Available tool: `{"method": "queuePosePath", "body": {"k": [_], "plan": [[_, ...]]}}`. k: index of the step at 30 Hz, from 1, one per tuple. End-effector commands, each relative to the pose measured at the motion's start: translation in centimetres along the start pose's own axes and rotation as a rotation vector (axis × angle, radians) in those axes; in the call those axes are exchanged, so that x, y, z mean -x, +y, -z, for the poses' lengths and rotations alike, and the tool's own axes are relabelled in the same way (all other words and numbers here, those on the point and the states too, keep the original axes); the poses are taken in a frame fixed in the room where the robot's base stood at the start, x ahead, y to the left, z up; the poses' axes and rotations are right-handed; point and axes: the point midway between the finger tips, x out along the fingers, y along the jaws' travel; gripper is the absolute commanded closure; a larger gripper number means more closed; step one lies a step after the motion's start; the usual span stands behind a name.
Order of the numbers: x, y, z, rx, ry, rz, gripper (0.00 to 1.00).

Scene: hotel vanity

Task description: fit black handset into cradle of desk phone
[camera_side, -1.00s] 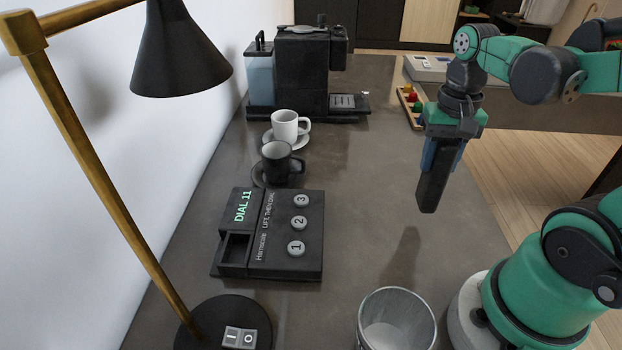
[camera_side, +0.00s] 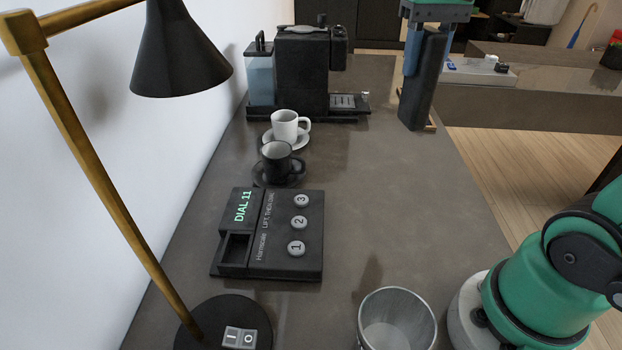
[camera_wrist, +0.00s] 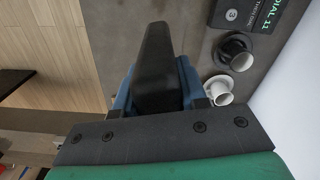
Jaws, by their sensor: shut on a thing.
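The black desk phone (camera_side: 285,262) lies flat on the vanity at left centre, well apart from the handset. Its recessed cradle (camera_side: 236,248) is empty, at the phone's left. It has buttons 1, 2, 3 and green "DIAL 11" text. A corner of the phone (camera_wrist: 250,12) shows in the wrist view.
A black cup (camera_side: 277,160) and a white cup (camera_side: 286,126) on saucers stand behind the phone. A coffee machine (camera_side: 302,75) is at the back. A lamp (camera_side: 95,190) rises at left. A metal bin (camera_side: 397,325) stands in front. The vanity's right-centre is clear.

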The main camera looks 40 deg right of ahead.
Motion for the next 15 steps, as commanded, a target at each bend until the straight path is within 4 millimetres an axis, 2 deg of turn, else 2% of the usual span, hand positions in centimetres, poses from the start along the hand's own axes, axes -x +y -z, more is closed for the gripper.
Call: {"method": "queuePosePath", "body": {"k": [3,9,12,15], "plan": [[-2.4,-4.1,2.2,0.201,0.000,0.000,1.00],[-6.0,-9.4,3.6,0.454,0.000,0.000,1.00],[-6.9,-10.7,3.7,0.513,0.000,0.000,1.00],[-6.5,-10.1,3.7,0.493,0.000,0.000,1.00]]}}
